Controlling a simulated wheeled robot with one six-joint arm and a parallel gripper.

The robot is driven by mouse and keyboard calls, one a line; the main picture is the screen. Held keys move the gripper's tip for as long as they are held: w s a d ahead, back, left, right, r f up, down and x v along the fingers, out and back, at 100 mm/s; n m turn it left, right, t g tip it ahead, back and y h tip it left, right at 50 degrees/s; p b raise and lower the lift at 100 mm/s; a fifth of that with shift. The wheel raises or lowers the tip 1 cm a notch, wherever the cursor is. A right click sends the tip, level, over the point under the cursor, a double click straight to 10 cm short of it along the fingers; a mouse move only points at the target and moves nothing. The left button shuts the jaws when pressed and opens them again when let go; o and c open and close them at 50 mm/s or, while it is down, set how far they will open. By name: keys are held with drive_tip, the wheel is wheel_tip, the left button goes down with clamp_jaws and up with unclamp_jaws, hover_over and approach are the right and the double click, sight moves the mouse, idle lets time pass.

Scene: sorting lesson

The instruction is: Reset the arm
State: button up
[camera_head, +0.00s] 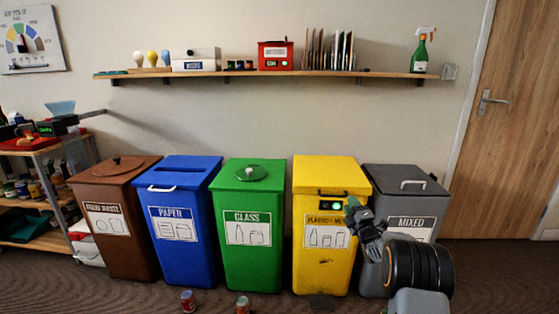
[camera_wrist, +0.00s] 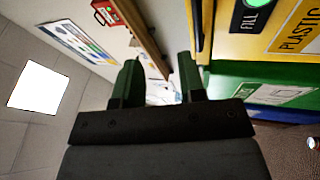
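My arm reaches up from the lower right in the head view. My gripper (camera_head: 352,204) is in front of the yellow plastic-metal bin (camera_head: 325,265), near its upper right front, and partly overlaps the grey mixed bin (camera_head: 405,180) in the picture. In the wrist view the two dark green fingers of my gripper (camera_wrist: 158,65) stand apart with nothing between them. The wrist picture is turned sideways and shows part of the yellow bin (camera_wrist: 285,38) and the green glass bin (camera_wrist: 225,88). I cannot tell how far the fingers are from the yellow bin.
Brown (camera_head: 120,245), blue (camera_head: 185,258) and green bins stand left of the yellow one. Two cans, one red (camera_head: 188,301) and one brownish (camera_head: 242,305), are on the floor in front. A wall shelf (camera_head: 270,74) hangs above; a rack (camera_head: 30,150) stands at left.

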drive_tip(key=s+a+r+m+g+h+p, duration=0.25)
drive_tip(key=s+r+m+p, duration=0.2)
drive_tip(key=r, duration=0.35)
drive_tip(key=s+a+r+m+g+h+p, duration=0.1)
drive_tip(key=s+r+m+g+p, duration=0.2)
drive_tip(key=s+r+p, duration=0.4)
drive_tip(key=s+a+r+m+g+h+p, duration=0.2)
drive_tip(key=r+m+p, duration=0.25)
drive_tip(key=r, duration=0.45)
drive_tip(key=s+a+r+m+g+p, duration=0.2)
drive_tip(key=s+p, duration=0.3)
drive_tip(key=s, duration=0.4)
drive_tip(key=s+a+r+m+g+y+p, duration=0.1)
drive_tip(key=s+a+r+m+g+p, duration=0.1)
drive_tip(key=s, duration=0.8)
drive_tip(key=s+a+r+m+g+p, duration=0.2)
drive_tip(key=s+g+p, duration=0.4)
drive_tip(key=s, duration=0.4)
wheel_tip(320, 180, up, 2)
drive_tip(key=shift+a+r+m+y+p, duration=0.25)
drive_tip(key=shift+m+y+p, duration=0.1)
drive_tip(key=shift+m+p, duration=0.55)
